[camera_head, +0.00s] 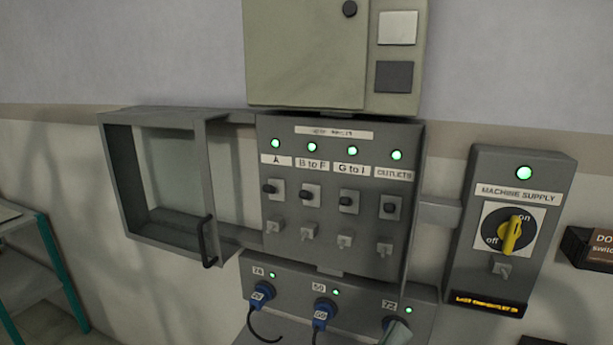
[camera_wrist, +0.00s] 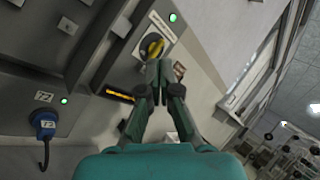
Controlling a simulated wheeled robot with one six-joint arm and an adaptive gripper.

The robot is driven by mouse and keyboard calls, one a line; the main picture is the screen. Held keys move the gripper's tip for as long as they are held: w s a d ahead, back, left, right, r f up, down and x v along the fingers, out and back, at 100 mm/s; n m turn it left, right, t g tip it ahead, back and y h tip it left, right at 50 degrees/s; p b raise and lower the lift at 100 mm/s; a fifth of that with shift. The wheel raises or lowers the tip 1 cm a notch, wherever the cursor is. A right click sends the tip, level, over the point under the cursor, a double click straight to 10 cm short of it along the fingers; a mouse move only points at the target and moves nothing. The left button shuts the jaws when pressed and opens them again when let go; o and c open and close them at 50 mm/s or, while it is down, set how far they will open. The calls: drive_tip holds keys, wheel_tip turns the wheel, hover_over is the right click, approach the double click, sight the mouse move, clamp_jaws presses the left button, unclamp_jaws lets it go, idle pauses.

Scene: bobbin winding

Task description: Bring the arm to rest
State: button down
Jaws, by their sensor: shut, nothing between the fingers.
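My gripper (camera_wrist: 160,68) shows in the wrist view, with its dark green fingers closed together and nothing between them. In that view its tips overlap the lower edge of the yellow rotary handle (camera_wrist: 153,46); I cannot tell the distance between them. In the head view, the yellow handle (camera_head: 511,236) on the machine supply box (camera_head: 463,225) is turned toward "on", and a green lamp is lit above it. A grey-green shape at the bottom edge of the head view covers part of the outlet marked 72; I cannot tell whether it is my arm.
The breaker panel (camera_head: 340,262) has several lit green lamps and switches. Its open cover frame (camera_head: 117,180) stands out to the left with a black handle (camera_head: 206,243). Blue plugs (camera_head: 262,295) with cables sit in the outlets below. A teal-legged shelf (camera_head: 62,275) stands at far left.

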drive_tip(key=s+d+f+m+y, duration=0.3)
drive_tip(key=s+f+m+y, duration=0.5)
drive_tip(key=s+f+m, duration=0.6)
drive_tip(key=s+d+f+m+g+y, duration=0.1)
drive_tip(key=s+d+f+m+y, duration=0.2)
drive_tip(key=s+f+m+y, duration=0.6)
drive_tip(key=s+f+m, duration=0.5)
drive_tip(key=s+m, duration=0.3)
drive_tip(key=m, duration=0.4)
drive_tip(key=shift+s+d+g, duration=0.3)
drive_tip(key=shift+s+d, duration=0.05)
drive_tip(key=shift+d, duration=0.05)
